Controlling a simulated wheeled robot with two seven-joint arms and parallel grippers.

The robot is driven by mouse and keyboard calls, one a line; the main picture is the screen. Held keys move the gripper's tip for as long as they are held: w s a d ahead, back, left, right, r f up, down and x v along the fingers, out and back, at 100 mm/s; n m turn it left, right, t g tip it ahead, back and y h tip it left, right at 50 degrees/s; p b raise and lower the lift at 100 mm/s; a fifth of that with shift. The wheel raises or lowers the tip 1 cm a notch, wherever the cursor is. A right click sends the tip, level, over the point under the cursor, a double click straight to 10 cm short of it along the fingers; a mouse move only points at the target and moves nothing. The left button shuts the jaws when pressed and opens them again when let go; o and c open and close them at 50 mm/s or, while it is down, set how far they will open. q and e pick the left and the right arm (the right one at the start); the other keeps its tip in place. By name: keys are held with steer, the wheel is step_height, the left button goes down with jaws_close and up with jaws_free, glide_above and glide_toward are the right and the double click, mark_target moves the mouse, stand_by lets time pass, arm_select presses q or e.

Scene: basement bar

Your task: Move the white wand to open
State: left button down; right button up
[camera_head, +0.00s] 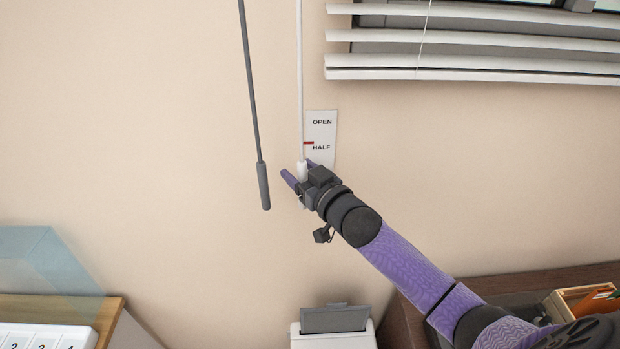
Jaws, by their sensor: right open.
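The white wand (300,85) hangs down the wall from above the picture, left of the window blinds (470,74). Its thicker white handle (302,168) ends at my right gripper. A white label (321,133) on the wall beside the wand reads OPEN above and HALF below; its lower part is hidden by my gripper. A small red marker (308,143) sits just above HALF, beside the wand. My right gripper (299,173) is open, with its purple fingers at either side of the handle's lower end; I cannot tell whether they touch it. My left gripper is not in view.
A dark grey wand (263,185) hangs to the left of the white one. Below are a white bin with a grey lid (335,318), a wooden box (577,302) at right, and a white numbered panel (45,338) with a translucent blue case (45,265) at left.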

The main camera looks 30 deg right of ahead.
steer(key=s+d, duration=0.1)
steer(key=s, duration=0.7)
steer(key=shift+s, duration=0.2)
steer(key=shift+d+f+b, duration=0.1)
steer(key=shift+d+b, duration=0.05)
steer(key=shift+b, duration=0.15)
steer(key=s+d+f+g+h+b, duration=0.1)
steer(key=s+f+g+b, duration=0.3)
steer(key=f, duration=0.9)
steer(key=s+f+m+g+h+b, duration=0.15)
steer(key=f+b, duration=0.35)
steer(key=f, duration=0.9)
steer(key=s+d+f+g+h+b, duration=0.15)
steer(key=s+f+b, duration=0.3)
steer(key=f, duration=0.85)
steer(key=s+a+f+g+b, duration=0.3)
steer(key=s+f+b, duration=0.1)
steer(key=s+f, duration=0.5)
steer(key=s+a+f+n+g+b, duration=0.1)
steer(key=s+a+f+g+b, duration=0.2)
steer(key=s+f, duration=0.6)
steer(key=s+a+f+n+g+y+b, duration=0.1)
steer(key=s+a+f+g+b, duration=0.2)
steer(key=s+f, duration=0.6)
steer(key=f+g+b, duration=0.1)
steer(key=b, duration=0.1)
steer(key=shift+s+b, duration=0.2)
steer(key=shift+b, duration=0.1)
steer(key=shift+d+n, duration=0.1)
steer(key=shift+n, duration=0.15)
